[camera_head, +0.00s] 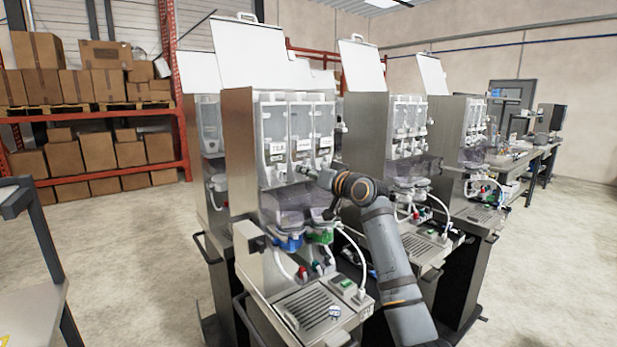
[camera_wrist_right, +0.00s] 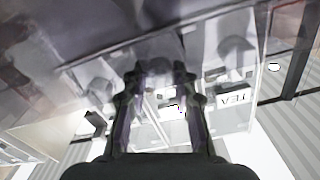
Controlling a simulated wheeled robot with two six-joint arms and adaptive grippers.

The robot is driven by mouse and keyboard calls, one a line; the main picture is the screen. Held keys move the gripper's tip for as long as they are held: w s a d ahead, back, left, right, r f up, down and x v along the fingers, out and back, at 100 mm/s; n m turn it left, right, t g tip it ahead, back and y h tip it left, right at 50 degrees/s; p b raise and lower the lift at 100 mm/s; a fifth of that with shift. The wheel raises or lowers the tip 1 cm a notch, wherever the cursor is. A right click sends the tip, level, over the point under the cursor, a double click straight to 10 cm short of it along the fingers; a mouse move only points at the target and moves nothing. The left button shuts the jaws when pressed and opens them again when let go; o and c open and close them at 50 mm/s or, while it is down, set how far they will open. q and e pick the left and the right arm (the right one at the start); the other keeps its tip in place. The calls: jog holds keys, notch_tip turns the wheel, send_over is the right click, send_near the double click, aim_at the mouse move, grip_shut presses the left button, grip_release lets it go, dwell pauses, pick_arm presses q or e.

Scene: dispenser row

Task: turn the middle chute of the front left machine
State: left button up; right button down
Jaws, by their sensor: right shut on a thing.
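The front left machine (camera_head: 238,135) is a tall steel dispenser with three clear canisters side by side and its lid raised. My right gripper (camera_head: 311,174) reaches in from the right at the foot of the canisters. In the right wrist view my right gripper (camera_wrist_right: 158,75) has both fingers around a grey piece, the middle chute (camera_wrist_right: 159,68), and is shut on it. The chute is mostly hidden by the fingers, so how far it is turned cannot be told. My left gripper is not in view.
Two similar machines stand to the right, the nearer one (camera_head: 365,130) close by my right arm. Below the chutes are a clear purplish bowl, blue and green parts and a drip tray (camera_head: 308,308). Boxes on a red rack (camera_head: 182,85) stand far left. The floor at left is open.

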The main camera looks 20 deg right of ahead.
jog(key=shift+n+b, duration=0.5)
jog(key=shift+n, duration=1.5)
jog(key=c, duration=1.4)
grip_release()
jog(key=v, duration=1.2)
